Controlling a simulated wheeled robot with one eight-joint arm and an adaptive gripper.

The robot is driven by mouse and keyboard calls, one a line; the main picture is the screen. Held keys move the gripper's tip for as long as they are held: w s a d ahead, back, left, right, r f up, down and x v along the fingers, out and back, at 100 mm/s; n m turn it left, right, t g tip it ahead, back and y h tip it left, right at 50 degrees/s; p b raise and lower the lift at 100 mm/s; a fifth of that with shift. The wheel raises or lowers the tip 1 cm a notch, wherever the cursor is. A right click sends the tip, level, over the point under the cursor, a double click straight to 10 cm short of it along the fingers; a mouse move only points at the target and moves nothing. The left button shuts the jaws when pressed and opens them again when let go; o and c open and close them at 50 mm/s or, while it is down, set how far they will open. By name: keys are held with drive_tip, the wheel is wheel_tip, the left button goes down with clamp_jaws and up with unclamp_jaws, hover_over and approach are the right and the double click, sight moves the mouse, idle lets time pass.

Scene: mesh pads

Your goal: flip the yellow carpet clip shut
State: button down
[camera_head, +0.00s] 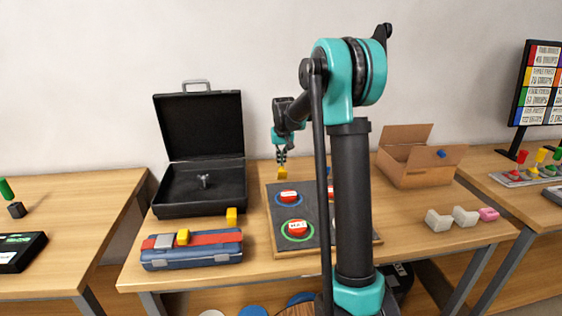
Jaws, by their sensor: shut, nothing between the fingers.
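A small yellow piece (282,174) is at the back edge of the dark grey mat (265,210), at its left part; it looks like the carpet clip, but it is too small to tell how far open it is. My gripper (282,161) points down just above this yellow piece. Its fingers are shut with nothing between them. I cannot tell whether the fingertips touch the piece. The mat carries red pads (288,196) in coloured rings.
An open black case (200,210) stands left of the mat. In front of it are a blue box (190,258) with a red top and a yellow block (231,217). An open cardboard box (425,172) stands right. Pale blocks (465,216) lie at the right front.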

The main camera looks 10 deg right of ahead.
sight(282, 171)
drive_tip(key=shift+s+r+t, duration=0.1)
drive_tip(key=shift+s+t, duration=0.85)
drive_tip(key=shift+t, duration=0.25)
drive_tip(key=s+t, duration=0.2)
drive_tip(key=shift+t, duration=0.4)
drive_tip(key=s+t, duration=0.1)
drive_tip(key=s+f+t, duration=0.1)
drive_tip(key=t, duration=0.1)
drive_tip(key=shift+f, duration=0.15)
drive_tip(key=shift+s+f, duration=0.3)
drive_tip(key=shift+s, duration=0.1)
drive_tip(key=shift+w, duration=0.15)
drive_tip(key=shift+w+f, duration=0.2)
drive_tip(key=shift+w, duration=0.45)
